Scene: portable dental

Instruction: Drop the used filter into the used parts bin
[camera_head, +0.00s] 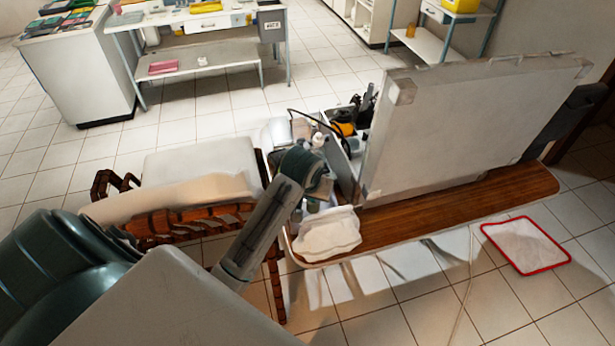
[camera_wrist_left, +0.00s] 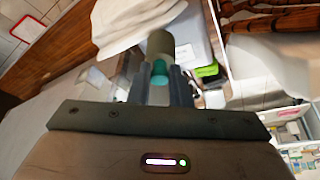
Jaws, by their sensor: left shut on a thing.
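My left gripper (camera_wrist_left: 160,88) is shut on a small cylinder, which I take to be the used filter (camera_wrist_left: 159,44). Its end is olive-grey, with a teal band between the fingers. In the head view my left arm reaches over the near left end of the wooden bench, and its wrist hides the fingers and the filter. In the left wrist view a pale grey box-like surface (camera_wrist_left: 190,36) lies behind the filter; I cannot tell whether it is the used parts bin. No bin is clearly identifiable. My right gripper is not in view.
A large pale open case lid (camera_head: 460,125) stands on the wooden bench (camera_head: 470,205), with tools and bottles behind it. A crumpled white cloth (camera_head: 328,235) lies at the bench's near left end. A wooden chair (camera_head: 205,165) stands left. A red-edged mat (camera_head: 525,245) lies right.

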